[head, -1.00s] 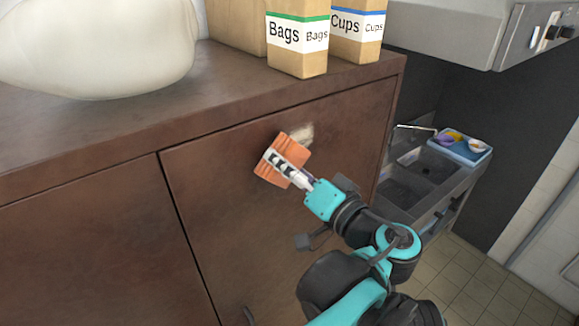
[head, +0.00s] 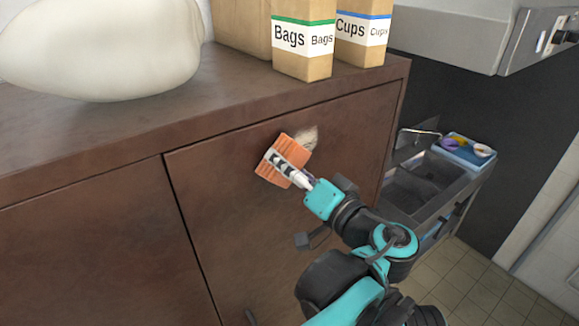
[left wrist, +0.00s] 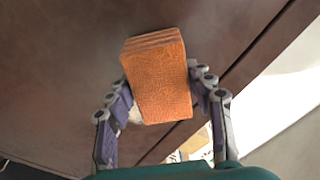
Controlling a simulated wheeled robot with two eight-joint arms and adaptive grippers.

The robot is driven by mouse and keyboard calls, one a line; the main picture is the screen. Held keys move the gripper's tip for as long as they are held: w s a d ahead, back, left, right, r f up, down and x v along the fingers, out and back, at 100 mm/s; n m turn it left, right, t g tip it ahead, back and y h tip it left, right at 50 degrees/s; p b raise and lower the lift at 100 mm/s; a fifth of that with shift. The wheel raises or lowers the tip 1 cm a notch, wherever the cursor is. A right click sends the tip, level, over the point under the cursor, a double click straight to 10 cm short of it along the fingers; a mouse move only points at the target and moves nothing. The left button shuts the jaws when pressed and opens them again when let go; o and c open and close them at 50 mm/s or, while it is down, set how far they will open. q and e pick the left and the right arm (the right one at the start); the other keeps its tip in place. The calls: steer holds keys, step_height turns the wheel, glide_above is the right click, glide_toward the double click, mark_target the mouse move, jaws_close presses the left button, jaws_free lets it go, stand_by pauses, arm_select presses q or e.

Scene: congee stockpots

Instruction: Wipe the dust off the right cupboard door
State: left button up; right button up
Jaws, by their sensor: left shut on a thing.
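The right cupboard door (head: 245,225) is dark brown wood under the counter edge. A pale dust patch (head: 308,138) shows on its upper part. My left gripper (head: 287,166) is shut on an orange sponge (head: 268,172), just below and left of the patch. The sponge overlaps the patch's edge in the head view; I cannot tell whether it touches the door. In the left wrist view the sponge (left wrist: 158,80) sits between the two fingers of the left gripper (left wrist: 163,100). My right gripper is not in view.
A large pale rounded vessel (head: 95,45), a Bags box (head: 303,40) and a Cups box (head: 362,33) stand on the counter (head: 120,125). A sink (head: 425,180) with a blue tray (head: 467,153) lies to the right. The left door (head: 90,250) is clear.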

arm_select(q)
steer(key=shift+w+a, duration=0.25)
steer(key=shift+w, duration=0.05)
steer(key=shift+d, duration=0.1)
